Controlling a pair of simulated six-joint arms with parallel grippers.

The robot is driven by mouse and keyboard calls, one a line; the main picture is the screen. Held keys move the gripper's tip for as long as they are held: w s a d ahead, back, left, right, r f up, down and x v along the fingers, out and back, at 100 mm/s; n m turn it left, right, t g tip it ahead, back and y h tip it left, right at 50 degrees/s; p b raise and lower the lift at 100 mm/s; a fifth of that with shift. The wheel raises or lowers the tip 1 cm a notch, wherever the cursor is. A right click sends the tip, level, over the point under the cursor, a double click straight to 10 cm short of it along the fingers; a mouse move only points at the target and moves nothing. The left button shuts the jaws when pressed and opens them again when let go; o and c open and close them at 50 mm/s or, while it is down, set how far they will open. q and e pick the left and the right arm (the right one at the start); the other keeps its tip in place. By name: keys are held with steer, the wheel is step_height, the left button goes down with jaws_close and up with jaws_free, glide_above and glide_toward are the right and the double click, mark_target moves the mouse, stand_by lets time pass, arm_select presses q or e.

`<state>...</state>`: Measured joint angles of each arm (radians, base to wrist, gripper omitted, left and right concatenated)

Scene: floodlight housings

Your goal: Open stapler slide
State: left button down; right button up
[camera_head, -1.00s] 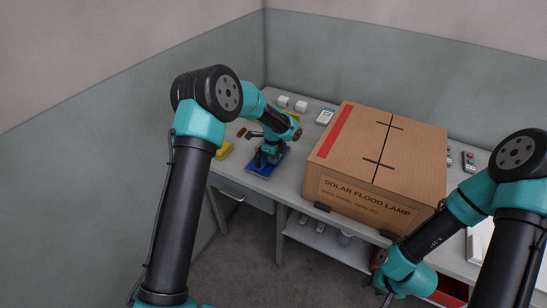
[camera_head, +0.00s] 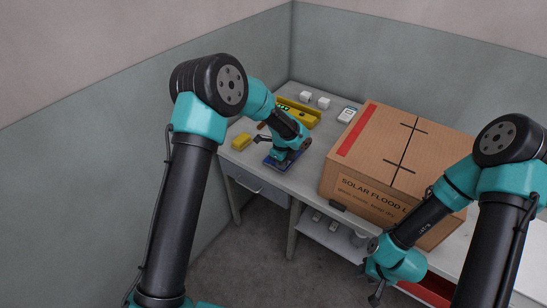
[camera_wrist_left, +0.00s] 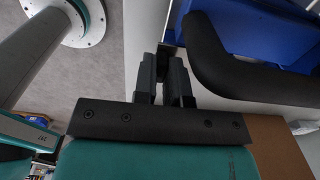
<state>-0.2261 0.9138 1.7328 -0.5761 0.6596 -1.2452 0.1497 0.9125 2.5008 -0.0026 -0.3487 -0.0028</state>
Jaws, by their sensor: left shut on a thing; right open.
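The blue stapler (camera_head: 272,165) lies near the front edge of the table, mostly hidden under my left gripper (camera_head: 281,158). In the left wrist view its blue body (camera_wrist_left: 245,25) and a thick black bent handle (camera_wrist_left: 222,68) fill the upper right. My left gripper (camera_wrist_left: 168,62) is shut there on a small dark part (camera_wrist_left: 166,38) beside the stapler's body; its link to the body is hard to see. My right gripper (camera_head: 375,297) is open and empty, low in front of the table, away from the stapler.
A large cardboard box (camera_head: 385,150) stands right of the stapler. A yellow level-like tool (camera_head: 303,114) lies behind it and a yellow block (camera_head: 241,141) to its left. White blocks (camera_head: 307,97) and a small device (camera_head: 347,114) sit farther back. A drawer (camera_head: 256,188) is below.

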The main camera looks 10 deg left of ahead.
arm_select(q)
steer(key=shift+s, duration=0.1)
steer(key=c, duration=1.2)
jaws_free()
steer(key=shift+o, duration=0.2)
steer(key=shift+r, duration=0.15)
step_height(320, 180, up, 17)
